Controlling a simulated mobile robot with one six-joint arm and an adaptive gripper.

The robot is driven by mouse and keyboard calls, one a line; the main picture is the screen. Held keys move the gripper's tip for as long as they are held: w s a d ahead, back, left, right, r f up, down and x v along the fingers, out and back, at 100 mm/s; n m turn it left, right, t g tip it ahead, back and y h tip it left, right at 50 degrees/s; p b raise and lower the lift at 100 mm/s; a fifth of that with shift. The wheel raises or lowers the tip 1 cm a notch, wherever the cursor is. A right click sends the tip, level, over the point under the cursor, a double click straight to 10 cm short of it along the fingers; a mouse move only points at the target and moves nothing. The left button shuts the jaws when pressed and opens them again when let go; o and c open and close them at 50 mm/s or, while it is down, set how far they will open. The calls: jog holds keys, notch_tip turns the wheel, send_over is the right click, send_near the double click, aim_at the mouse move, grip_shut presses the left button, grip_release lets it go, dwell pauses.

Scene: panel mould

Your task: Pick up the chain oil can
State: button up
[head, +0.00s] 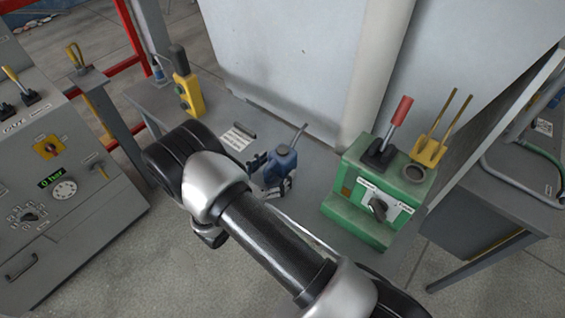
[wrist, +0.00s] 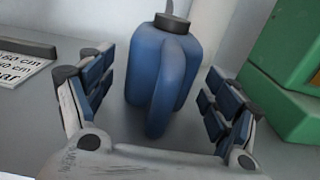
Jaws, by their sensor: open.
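The chain oil can is a blue can with a dark cap and a thin spout. In the head view the chain oil can (head: 281,160) stands upright on the grey bench, partly hidden by my gripper. In the wrist view the can (wrist: 158,72) stands in the middle, its handle facing the camera. My gripper (wrist: 160,105) is open, one blue-padded finger on each side of the can, with a visible gap at both sides. In the head view my gripper (head: 268,176) is at the can, low over the bench.
A green box (head: 375,195) with a red-handled lever and yellow fork stands right of the can. A paper label (head: 237,138) and a dark bar lie to its left. A yellow pendant control (head: 188,95) stands further left. A large pale panel (head: 290,60) rises behind.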

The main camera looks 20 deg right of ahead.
jog(key=shift+w, duration=0.1)
jog(key=c, duration=1.5)
